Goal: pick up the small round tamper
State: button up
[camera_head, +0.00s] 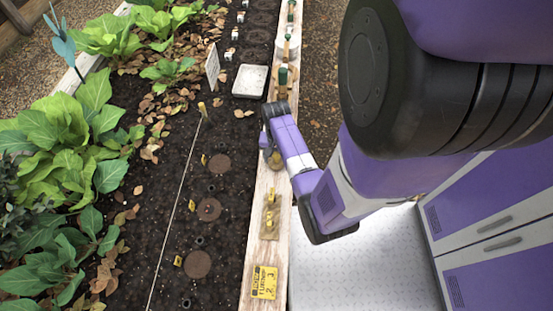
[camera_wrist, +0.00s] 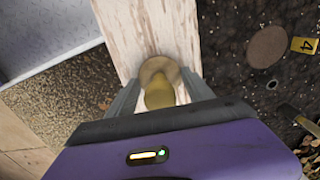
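The small round tamper (camera_wrist: 160,70) stands on the wooden plank edge of the bed, a round tan disc with a yellowish handle rising toward the wrist camera. In the head view the tamper (camera_head: 276,161) shows only partly, beside my gripper. My gripper (camera_wrist: 161,76) is open, with one finger on each side of the tamper and visible gaps to the handle. In the head view my gripper (camera_head: 268,147) is low over the plank. The lower end of the handle side is hidden by the gripper body in the wrist view.
Soil with round brown discs (camera_head: 209,209) and leafy plants lies left. A white tray (camera_head: 251,80) lies farther up.

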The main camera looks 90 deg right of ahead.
jog(key=c, duration=0.3)
jog(key=shift+c, duration=0.3)
notch_tip(320, 180, up, 20)
jog(key=p, duration=0.5)
jog(key=o, duration=0.7)
jog(key=c, duration=0.3)
